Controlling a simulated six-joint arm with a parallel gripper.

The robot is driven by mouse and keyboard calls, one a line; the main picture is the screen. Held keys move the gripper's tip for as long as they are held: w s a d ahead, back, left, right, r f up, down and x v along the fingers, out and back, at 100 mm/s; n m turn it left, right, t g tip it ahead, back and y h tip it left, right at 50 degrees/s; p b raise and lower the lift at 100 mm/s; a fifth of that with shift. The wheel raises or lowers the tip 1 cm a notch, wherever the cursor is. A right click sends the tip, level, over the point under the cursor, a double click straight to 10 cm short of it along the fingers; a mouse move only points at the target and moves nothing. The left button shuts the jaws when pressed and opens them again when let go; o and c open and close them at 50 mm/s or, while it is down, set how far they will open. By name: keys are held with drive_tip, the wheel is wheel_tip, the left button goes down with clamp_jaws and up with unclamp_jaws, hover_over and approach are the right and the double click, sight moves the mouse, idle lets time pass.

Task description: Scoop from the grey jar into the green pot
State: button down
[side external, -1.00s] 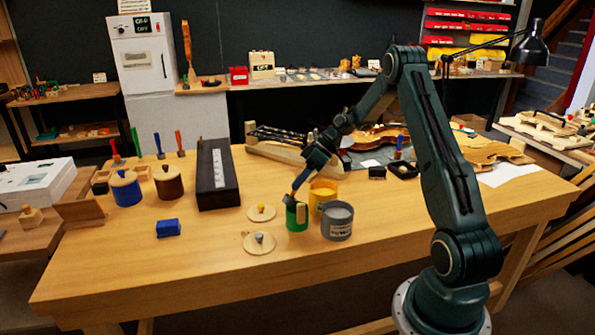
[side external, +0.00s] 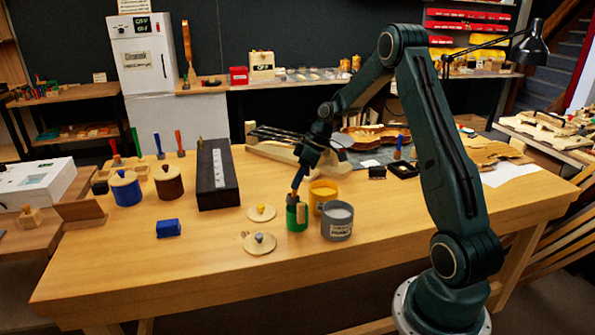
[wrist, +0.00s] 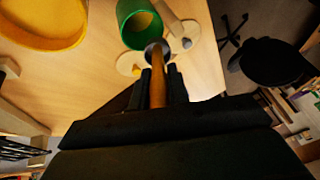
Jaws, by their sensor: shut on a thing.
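My gripper (side external: 299,181) is shut on a scoop with a brown wooden handle (wrist: 157,92), its fingers on either side of the handle. The scoop's grey head (wrist: 157,47) shows at the rim of the green pot (side external: 293,217) in the wrist view; I cannot tell if it is inside or above it. The green pot also shows in the wrist view (wrist: 124,15), open at the top. Whether the scoop holds anything is not visible.
A yellow pot (side external: 322,189) stands close behind the green pot and grey jar. Two round wooden lids (side external: 261,213) (side external: 259,246) lie to the left. A blue block (side external: 168,228) and a long black case (side external: 217,175) are farther left. The front of the bench is clear.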

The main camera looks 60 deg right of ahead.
drive_tip(key=shift+w+a+r+g+h, duration=0.2)
drive_tip(key=shift+a+g+h, duration=0.25)
drive_tip(key=shift+h, duration=0.35)
drive_tip(key=shift+w+a+r+g+h, duration=0.2)
drive_tip(key=shift+a+g+h, duration=0.2)
drive_tip(key=shift+h, duration=0.4)
drive_tip(key=shift+r, duration=1.75)
